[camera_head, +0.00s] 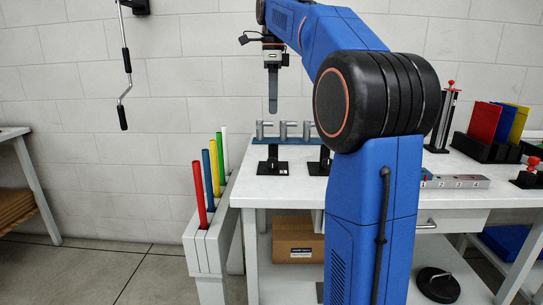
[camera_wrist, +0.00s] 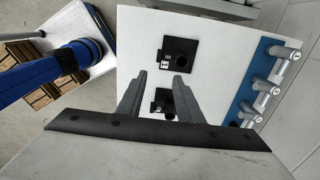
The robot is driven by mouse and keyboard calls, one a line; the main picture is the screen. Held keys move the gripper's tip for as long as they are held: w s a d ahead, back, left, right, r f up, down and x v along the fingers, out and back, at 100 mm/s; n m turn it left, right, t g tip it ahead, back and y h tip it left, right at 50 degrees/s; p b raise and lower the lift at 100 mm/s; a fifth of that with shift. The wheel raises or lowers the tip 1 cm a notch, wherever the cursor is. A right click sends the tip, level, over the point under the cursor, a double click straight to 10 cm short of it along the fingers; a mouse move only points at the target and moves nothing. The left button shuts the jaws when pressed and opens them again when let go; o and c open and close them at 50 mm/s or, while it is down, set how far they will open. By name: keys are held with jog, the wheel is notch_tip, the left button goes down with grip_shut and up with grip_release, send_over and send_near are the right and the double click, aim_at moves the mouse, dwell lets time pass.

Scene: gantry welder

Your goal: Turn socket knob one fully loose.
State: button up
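Two black sockets on square plates stand on the white table. In the wrist view one (camera_wrist: 181,54) is ahead of my fingers and the other (camera_wrist: 168,112) is partly hidden behind them. In the head view the left one (camera_head: 272,168) and the right one (camera_head: 318,167) show below the blue rail.
A blue rail (camera_head: 290,141) holds several grey T-shaped pieces under my gripper. Coloured rods (camera_head: 212,170) stand in a rack left of the table. A numbered grey block (camera_head: 460,182), a folder holder (camera_head: 488,150) and a red-topped post (camera_head: 445,115) stand on the right.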

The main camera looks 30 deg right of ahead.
aim_at(273, 162)
notch_tip(273, 162, down, 17)
jog(key=shift+f, duration=0.1)
dwell(0.5)
jog(key=shift+c, duration=0.6)
grip_shut()
